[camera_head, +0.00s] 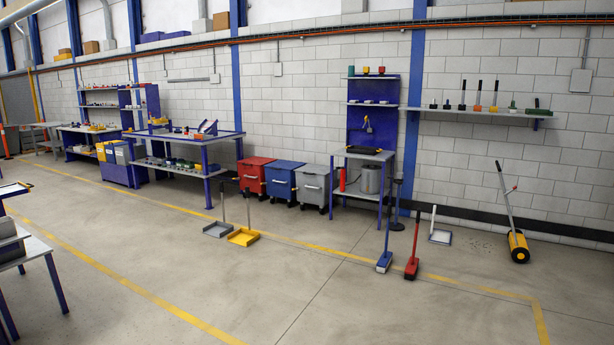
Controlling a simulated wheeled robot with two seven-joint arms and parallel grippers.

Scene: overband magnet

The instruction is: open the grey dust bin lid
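The grey dust bin (312,188) stands on the floor against the far wall, at the right end of a row of three bins. Its grey lid (313,169) looks shut. A pale handle or label shows on its front. The bin is far from me and small in the view. Neither of my grippers shows in the head view.
A blue bin (283,183) and a red bin (254,176) stand left of it. A small table (362,155) stands close on its right. Dustpans (243,237) and brooms (412,265) stand on the floor in front. The floor (250,290) nearer me is clear.

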